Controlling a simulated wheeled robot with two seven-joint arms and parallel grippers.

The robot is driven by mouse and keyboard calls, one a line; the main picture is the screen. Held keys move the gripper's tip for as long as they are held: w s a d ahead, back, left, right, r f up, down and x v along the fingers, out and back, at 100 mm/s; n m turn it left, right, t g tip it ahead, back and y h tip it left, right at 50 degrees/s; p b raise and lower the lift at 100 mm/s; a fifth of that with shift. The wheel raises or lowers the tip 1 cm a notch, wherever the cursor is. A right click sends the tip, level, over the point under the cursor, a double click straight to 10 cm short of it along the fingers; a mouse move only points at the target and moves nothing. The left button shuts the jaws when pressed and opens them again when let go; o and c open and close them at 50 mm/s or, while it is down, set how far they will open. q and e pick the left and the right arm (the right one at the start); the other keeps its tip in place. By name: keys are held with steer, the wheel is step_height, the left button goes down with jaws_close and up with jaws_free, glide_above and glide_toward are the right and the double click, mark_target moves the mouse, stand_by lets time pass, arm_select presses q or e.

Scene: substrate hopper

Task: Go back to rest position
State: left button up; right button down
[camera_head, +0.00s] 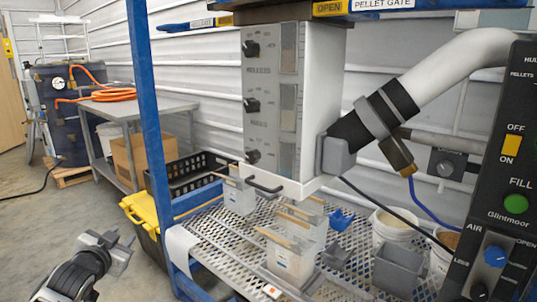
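My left gripper (110,243) is at the lower left, over the bare concrete floor and left of the blue frame post. It stands apart from the rack and touches nothing that I can see. Nothing shows in it, but its angle hides whether the fingers are parted. My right gripper is not in view. The white hopper unit (320,100) with its grey front panel and dark knobs stands above the perforated rack shelf (222,238).
A blue post (146,110) rises beside my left arm. A black bin with a yellow lid (143,210) stands behind it. Clear containers (291,262), a grey scoop-like bin (398,270) and white buckets (392,228) crowd the shelf. A black control panel (508,170) is at right. Floor at left is free.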

arm_select(q)
steer(key=s+d+f+g+h, duration=0.3)
steer(key=s+d+f+h, duration=0.1)
steer(key=s+d+f, duration=1.05)
steer(key=s+d+r+n+h+p, duration=0.1)
steer(key=s+d, duration=0.4)
steer(key=s, duration=0.3)
steer(key=s+d+r+g+p, duration=0.1)
steer(key=s+d+p, duration=0.1)
steer(key=s+d, duration=0.4)
steer(key=shift+s+n+h+p, duration=0.3)
steer(key=shift+s+n+h, duration=0.1)
steer(key=shift+s, duration=0.6)
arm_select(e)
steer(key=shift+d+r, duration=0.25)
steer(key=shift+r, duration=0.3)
arm_select(q)
steer(key=shift+d+r, duration=0.1)
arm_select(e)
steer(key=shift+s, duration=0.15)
